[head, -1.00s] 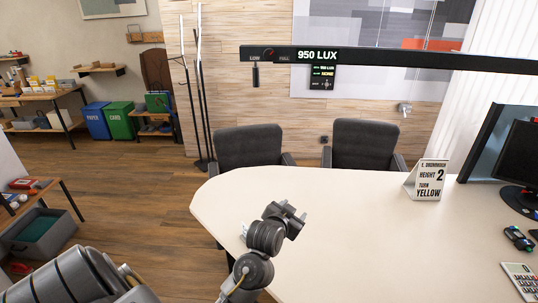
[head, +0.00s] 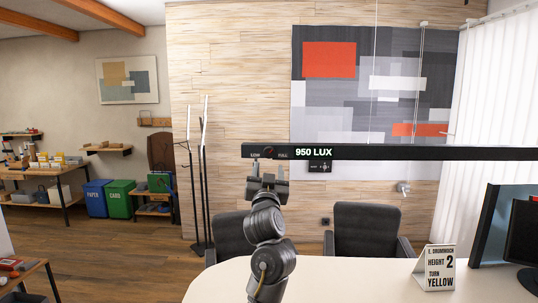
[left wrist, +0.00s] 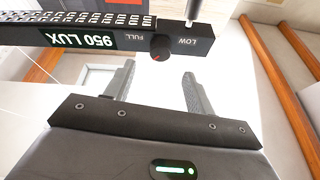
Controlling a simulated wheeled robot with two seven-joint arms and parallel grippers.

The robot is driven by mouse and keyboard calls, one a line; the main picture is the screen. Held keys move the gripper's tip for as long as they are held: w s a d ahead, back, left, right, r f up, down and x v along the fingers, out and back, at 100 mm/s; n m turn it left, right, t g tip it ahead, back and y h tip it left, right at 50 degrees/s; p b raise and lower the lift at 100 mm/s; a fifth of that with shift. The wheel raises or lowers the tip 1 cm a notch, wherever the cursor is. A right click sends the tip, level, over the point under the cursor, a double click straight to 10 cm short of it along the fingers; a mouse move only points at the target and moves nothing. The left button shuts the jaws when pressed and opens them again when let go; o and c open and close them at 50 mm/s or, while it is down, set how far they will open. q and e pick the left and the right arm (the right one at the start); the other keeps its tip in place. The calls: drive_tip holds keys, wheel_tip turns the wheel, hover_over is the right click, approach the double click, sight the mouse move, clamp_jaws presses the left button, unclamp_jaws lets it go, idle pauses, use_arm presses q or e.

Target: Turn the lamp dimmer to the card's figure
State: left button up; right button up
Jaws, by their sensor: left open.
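A long black lamp bar (head: 400,153) hangs over the desk. Its display (head: 314,152) reads 950 LUX. The round dimmer knob (head: 269,151), with a red mark, sits between LOW and FULL; it also shows in the left wrist view (left wrist: 160,47). My left gripper (head: 268,174) is open and empty just below the knob in the head view. In the left wrist view its fingertips (left wrist: 158,78) are spread, with the knob beyond the gap between them, apart from both. My right gripper is not in view.
A dark rod (left wrist: 193,10) extends from the bar beside LOW. A small black wall panel (head: 320,166) is partly hidden behind the bar. The desk (head: 340,282) has a monitor (head: 522,232) at right and chairs (head: 365,230) behind. The space left of the bar's end is clear.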

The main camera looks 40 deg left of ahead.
sight(269, 154)
use_arm(q)
drive_tip(key=p+x, duration=0.3)
drive_tip(key=x, duration=0.4)
drive_tip(key=shift+w, duration=0.1)
drive_tip(key=shift+a, duration=0.1)
drive_tip(key=shift+c, duration=0.4)
drive_tip(key=c, duration=0.9)
drive_tip(key=shift+n+y+b, duration=0.3)
drive_tip(key=shift+n+b, duration=0.1)
drive_tip(key=shift+n, duration=0.3)
drive_tip(key=n+g+y, duration=0.1)
drive_tip(key=n, duration=0.1)
drive_tip(key=shift+w+n+b, duration=0.1)
drive_tip(key=shift+n+b, duration=0.2)
drive_tip(key=o, duration=1)
